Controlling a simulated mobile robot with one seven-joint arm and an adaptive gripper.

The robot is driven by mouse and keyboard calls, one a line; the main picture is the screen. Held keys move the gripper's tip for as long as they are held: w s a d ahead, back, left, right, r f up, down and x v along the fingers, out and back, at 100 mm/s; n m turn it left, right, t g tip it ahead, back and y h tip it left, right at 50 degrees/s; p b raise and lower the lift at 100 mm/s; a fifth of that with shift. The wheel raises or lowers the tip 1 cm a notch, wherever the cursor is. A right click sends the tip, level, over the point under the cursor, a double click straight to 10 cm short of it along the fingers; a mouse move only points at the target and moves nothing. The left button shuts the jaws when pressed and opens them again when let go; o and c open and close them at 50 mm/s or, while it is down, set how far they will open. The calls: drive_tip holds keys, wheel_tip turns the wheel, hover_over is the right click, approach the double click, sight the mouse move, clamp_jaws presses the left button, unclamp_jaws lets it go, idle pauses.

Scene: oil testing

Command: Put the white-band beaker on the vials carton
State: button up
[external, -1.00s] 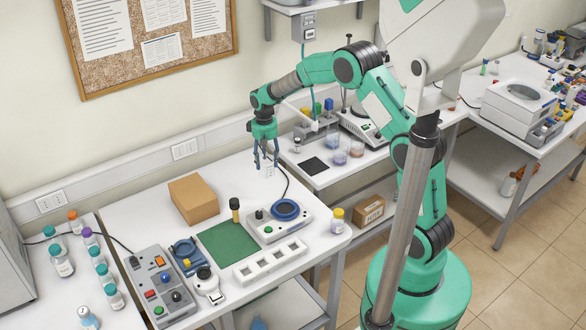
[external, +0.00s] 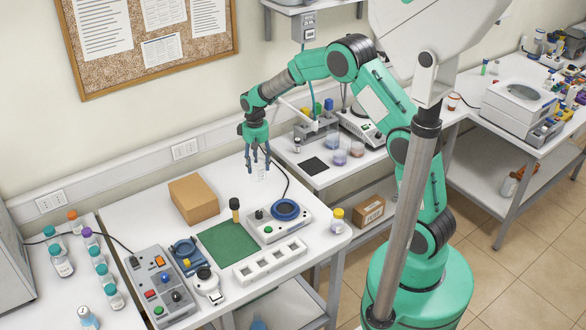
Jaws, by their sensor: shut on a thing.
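My gripper (external: 258,168) is shut on a small clear and whitish beaker (external: 261,174). It holds the beaker above the back of the white table, to the right of the brown carton. The fingers hide part of the beaker, and its band is not clearly seen. A plain closed brown carton (external: 194,200) stands at the back left of the table with a flat, clear top. Another brown box (external: 370,211) with a dark printed label sits low at the right of the table; the print is too small to read.
A control box (external: 162,286) stands at left. Other beakers (external: 340,157) stand on the rear bench.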

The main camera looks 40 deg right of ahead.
drive_tip(key=s+a+r+n+p, duration=0.1)
drive_tip(key=s+a+p, duration=0.2)
drive_tip(key=a, duration=0.5)
drive_tip(key=s+a+r+p, duration=0.2)
drive_tip(key=s+a+p, duration=0.1)
drive_tip(key=a, duration=0.5)
drive_tip(key=shift+s+r+n+p, duration=0.2)
drive_tip(key=shift+s+n+p, duration=0.2)
drive_tip(key=shift+p, duration=0.4)
drive_tip(key=shift+a, duration=0.1)
drive_tip(key=p, duration=0.3)
hover_over(202, 191)
drive_tip(key=f, duration=0.1)
drive_tip(key=shift+a+f, duration=0.15)
drive_tip(key=shift+f, duration=0.1)
drive_tip(key=shift+f+p, duration=0.3)
drive_tip(key=shift+f, duration=1.45)
drive_tip(key=shift+f, duration=0.15)
